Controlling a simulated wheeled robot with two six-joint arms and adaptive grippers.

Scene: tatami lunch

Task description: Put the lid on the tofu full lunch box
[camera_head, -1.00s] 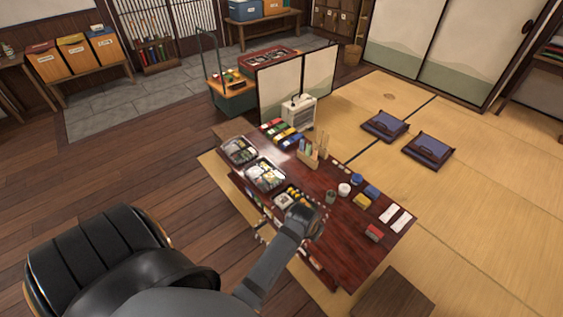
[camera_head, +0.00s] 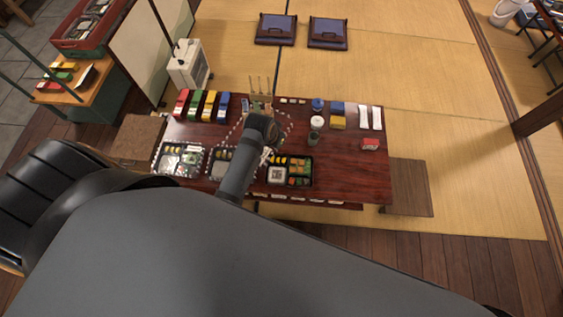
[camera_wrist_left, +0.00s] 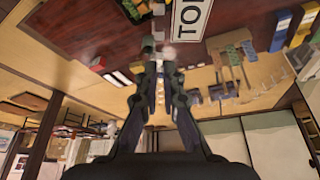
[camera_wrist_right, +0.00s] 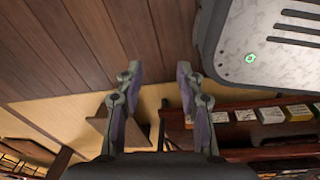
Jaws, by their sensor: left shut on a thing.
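My left gripper (camera_head: 263,128) is over the middle of the dark red table, shut on a clear lid (camera_head: 288,122) with a dashed pale outline. In the left wrist view the fingertips (camera_wrist_left: 160,58) are close together, and a white label reading "TO" (camera_wrist_left: 190,18) shows beyond them. An open-looking lunch box (camera_head: 290,170) with a white block, yellow pieces and green and orange food stands at the table's near edge, right of my forearm. A middle box (camera_head: 222,160) is partly behind my forearm. A left box (camera_head: 180,160) looks clear-covered. My right gripper (camera_wrist_right: 160,75) is open and empty.
Red, green, yellow and blue packs (camera_head: 201,105) stand at the back left of the table (camera_head: 345,172). A utensil holder (camera_head: 260,103), jars (camera_head: 317,120) and white packets (camera_head: 370,117) stand farther right. A grey panel (camera_wrist_right: 270,45) is right of my right gripper.

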